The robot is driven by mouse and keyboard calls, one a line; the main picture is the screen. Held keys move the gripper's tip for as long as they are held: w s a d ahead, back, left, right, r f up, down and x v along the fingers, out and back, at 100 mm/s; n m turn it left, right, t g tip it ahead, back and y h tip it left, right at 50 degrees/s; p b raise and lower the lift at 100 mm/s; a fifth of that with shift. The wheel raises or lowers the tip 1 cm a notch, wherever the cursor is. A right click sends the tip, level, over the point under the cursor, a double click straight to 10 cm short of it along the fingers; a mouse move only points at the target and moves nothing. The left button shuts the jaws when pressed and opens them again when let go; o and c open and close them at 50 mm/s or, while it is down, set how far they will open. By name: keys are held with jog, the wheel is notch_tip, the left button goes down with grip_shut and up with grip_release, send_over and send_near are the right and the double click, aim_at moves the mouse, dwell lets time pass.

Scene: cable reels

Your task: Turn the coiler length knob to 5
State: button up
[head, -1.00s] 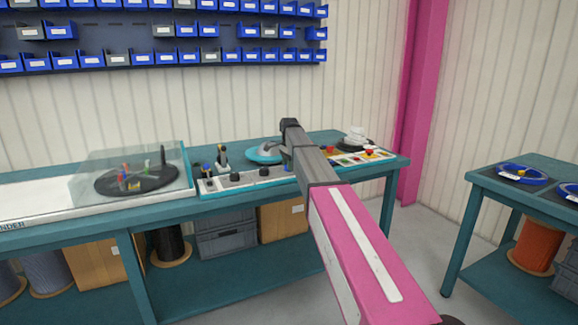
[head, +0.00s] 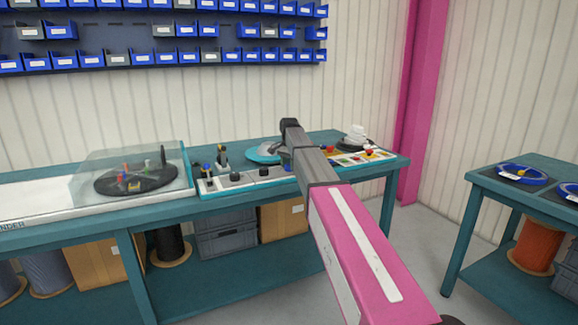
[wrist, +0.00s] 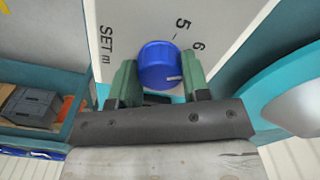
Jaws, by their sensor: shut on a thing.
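The coiler length knob (wrist: 158,66) is a round blue knob on a white panel (wrist: 135,22) in the wrist view. Its white pointer mark faces the right of the picture, below the printed 6 and away from the 5. "SET m" is printed at the left. My gripper (wrist: 160,72) has its green fingers on either side of the knob and is shut on it.
The teal bench (head: 230,202) carries a clear-covered black turntable (head: 108,180) at left and a panel with black knobs (head: 235,177). A teal disc (head: 262,153) lies behind my arm. Another table (head: 485,186) with blue coils stands at right, with open floor between.

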aim_at(289, 164)
jog(key=n, duration=0.5)
jog(key=shift+n, duration=0.3)
jog(key=n, duration=0.4)
jog(key=shift+n, duration=0.4)
jog(key=o, duration=0.9)
notch_tip(289, 164, up, 11)
jog(key=shift+f, duration=0.1)
jog(key=shift+d, duration=0.1)
